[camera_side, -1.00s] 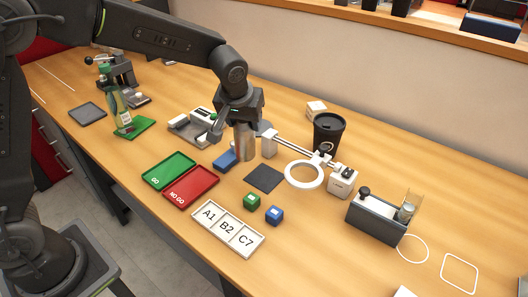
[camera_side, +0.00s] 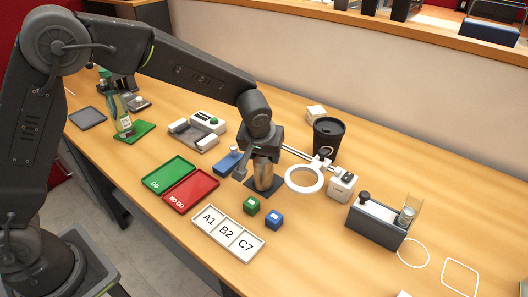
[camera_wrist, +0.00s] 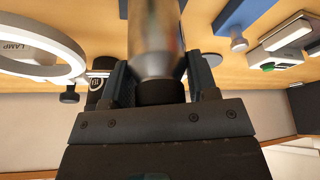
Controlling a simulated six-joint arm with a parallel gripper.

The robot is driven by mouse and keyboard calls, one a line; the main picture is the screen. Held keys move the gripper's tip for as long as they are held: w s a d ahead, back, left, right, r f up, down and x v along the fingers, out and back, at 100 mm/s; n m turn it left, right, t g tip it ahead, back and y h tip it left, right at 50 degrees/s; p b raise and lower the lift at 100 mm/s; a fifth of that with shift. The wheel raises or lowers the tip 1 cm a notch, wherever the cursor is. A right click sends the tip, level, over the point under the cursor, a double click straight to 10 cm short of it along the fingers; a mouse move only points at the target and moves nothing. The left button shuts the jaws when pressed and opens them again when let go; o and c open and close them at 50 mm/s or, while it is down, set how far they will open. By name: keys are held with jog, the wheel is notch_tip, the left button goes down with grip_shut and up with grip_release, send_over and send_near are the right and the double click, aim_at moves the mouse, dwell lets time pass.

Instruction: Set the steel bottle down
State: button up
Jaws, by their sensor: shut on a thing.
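The steel bottle (camera_side: 264,176) is upright under my gripper (camera_side: 262,156), over the dark square mat (camera_side: 278,187) in the side view. Its base is at or just above the mat; I cannot tell whether it touches. In the wrist view the steel bottle (camera_wrist: 155,35) shows its silver body, and my gripper (camera_wrist: 160,90) is shut on its dark neck end. The bottle hides much of the mat.
The ring lamp (camera_side: 304,180) is close to the bottle's right. A green cube (camera_side: 251,205) and a blue cube (camera_side: 274,220) are in front. A black cup (camera_side: 328,137) stands behind right.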

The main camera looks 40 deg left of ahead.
jog(key=shift+f, duration=0.1)
jog(key=o, duration=1)
jog(key=v, duration=1.1)
jog(key=s+a+r, duration=0.4)
jog(key=s+r, duration=0.1)
jog(key=s, duration=0.1)
jog(key=s+a+m, duration=0.1)
jog(key=s+a, duration=0.1)
jog(key=s, duration=0.4)
jog(key=s+a+m+t+h, duration=0.1)
jog(key=s+a+m, duration=0.1)
jog(key=s, duration=0.4)
jog(key=s+a+m, duration=0.1)
jog(key=s+a, duration=0.1)
jog(key=s, duration=0.4)
jog(key=shift+s+a+r+h, duration=0.1)
jog(key=shift+s+a+h, duration=0.1)
jog(key=shift+a+h, duration=0.15)
